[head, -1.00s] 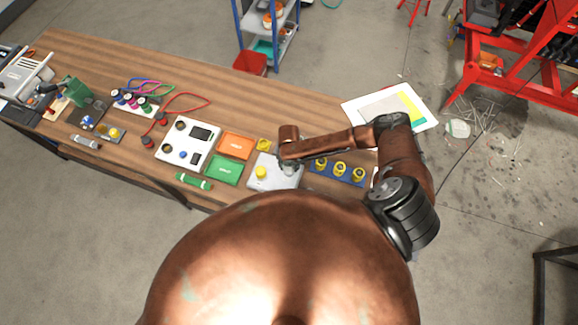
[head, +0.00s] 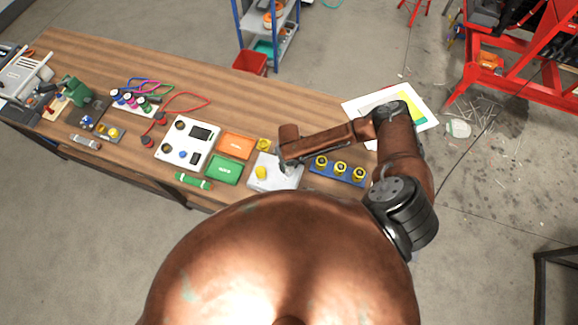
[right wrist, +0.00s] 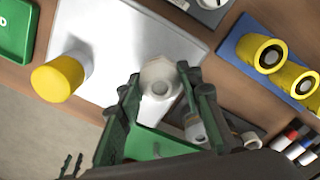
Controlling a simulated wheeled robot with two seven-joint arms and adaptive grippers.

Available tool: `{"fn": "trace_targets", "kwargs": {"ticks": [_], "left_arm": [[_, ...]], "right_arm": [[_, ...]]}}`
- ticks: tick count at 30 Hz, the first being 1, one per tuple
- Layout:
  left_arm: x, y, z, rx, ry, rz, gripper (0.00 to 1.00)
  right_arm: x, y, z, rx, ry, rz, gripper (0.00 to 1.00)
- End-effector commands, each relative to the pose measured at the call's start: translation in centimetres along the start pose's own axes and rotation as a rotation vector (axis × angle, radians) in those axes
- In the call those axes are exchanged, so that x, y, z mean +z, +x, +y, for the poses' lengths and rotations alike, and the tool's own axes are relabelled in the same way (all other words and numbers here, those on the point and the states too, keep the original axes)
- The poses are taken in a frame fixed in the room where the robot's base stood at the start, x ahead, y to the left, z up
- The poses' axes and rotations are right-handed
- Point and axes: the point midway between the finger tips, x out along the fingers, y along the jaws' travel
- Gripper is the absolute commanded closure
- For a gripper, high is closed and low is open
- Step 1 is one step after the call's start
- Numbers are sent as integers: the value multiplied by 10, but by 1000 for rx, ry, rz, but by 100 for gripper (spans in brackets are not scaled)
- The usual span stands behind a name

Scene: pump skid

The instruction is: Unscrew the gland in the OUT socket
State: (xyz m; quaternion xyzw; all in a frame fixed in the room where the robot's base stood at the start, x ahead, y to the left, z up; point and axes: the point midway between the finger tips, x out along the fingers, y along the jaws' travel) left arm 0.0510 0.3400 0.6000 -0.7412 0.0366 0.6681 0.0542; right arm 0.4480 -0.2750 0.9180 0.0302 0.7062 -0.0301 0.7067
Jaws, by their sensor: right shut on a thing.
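A light grey box (right wrist: 105,45) lies on the bench, and it also shows in the head view (head: 287,183). A yellow round cap (right wrist: 57,78) stands up on the box. A pale hexagonal gland (right wrist: 160,75) stands near the box's other side. My right gripper (right wrist: 158,84) is over it, with one finger on each side, and is shut on it. No OUT lettering can be read. In the head view my right forearm and wrist hide the gland. My left gripper is in no view.
A blue rack (head: 318,173) with several yellow rings is right of the box. Green (head: 223,170) and orange (head: 236,145) trays and a white panel (head: 170,151) lie to the left. Several markers (right wrist: 290,138) lie near the gripper in the right wrist view.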

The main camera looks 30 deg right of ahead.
Motion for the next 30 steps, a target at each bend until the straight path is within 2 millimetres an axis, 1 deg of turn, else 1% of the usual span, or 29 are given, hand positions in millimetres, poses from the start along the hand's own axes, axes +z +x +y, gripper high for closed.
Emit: {"fn": "trace_targets", "kwargs": {"ticks": [3,6,12,13,21,22,30], "left_arm": [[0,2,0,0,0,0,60],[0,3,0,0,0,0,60],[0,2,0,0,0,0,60],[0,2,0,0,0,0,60],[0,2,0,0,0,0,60],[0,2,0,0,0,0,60],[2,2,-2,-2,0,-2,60]], "right_arm": [[1,0,0,-2,-144,-2,90],[0,0,0,-1,-210,0,90],[0,0,0,0,-221,0,90],[0,0,0,0,-221,0,66],[0,0,0,0,-219,0,47],[0,0,0,0,-219,0,46],[0,-1,0,0,-219,0,46]]}}
